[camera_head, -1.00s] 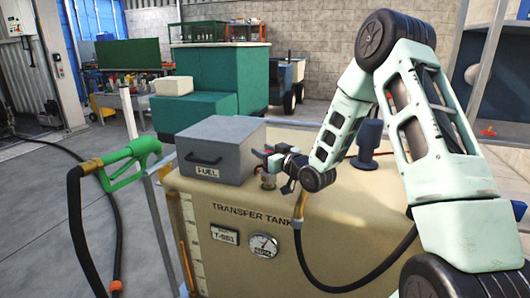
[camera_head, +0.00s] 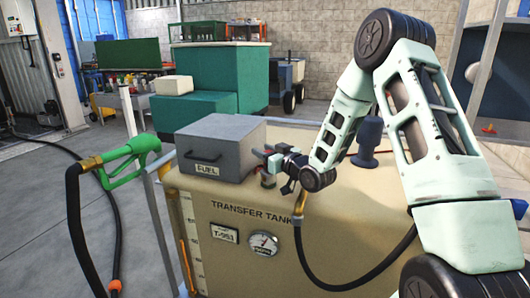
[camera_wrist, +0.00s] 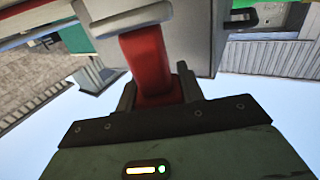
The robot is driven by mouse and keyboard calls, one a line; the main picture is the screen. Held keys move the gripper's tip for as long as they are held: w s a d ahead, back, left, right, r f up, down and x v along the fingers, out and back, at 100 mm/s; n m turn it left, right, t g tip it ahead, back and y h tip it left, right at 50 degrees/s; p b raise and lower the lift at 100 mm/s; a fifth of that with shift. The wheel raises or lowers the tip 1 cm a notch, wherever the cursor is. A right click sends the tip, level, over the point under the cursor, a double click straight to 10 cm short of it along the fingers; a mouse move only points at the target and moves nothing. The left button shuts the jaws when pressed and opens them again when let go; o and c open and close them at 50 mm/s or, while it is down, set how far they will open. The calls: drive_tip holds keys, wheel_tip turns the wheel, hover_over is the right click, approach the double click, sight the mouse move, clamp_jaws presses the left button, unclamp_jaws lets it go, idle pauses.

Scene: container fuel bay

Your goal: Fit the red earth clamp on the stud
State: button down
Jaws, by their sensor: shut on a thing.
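The red earth clamp (camera_wrist: 147,62) is held between the fingers of my gripper (camera_wrist: 155,98) in the wrist view and extends away from them. In the head view my gripper (camera_head: 272,156) is low over the tank top, just right of the grey box. A small stud-like fitting (camera_head: 268,181) stands on the tank directly below the gripper's tip and is partly hidden. I cannot tell whether the clamp touches it.
The grey FUEL box (camera_head: 221,147) stands close to the left of the gripper. The tan transfer tank (camera_head: 340,225) has a gauge (camera_head: 263,243) on its front. A dark post (camera_head: 369,140) stands behind my arm. A green fuel nozzle (camera_head: 130,162) hangs at left.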

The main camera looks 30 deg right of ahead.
drive_tip(key=c, duration=0.8)
unclamp_jaws()
wheel_tip(320, 180, up, 10)
drive_tip(key=shift+r+p, duration=0.1)
drive_tip(key=shift+p, duration=0.4)
drive_tip(key=shift+a, duration=0.15)
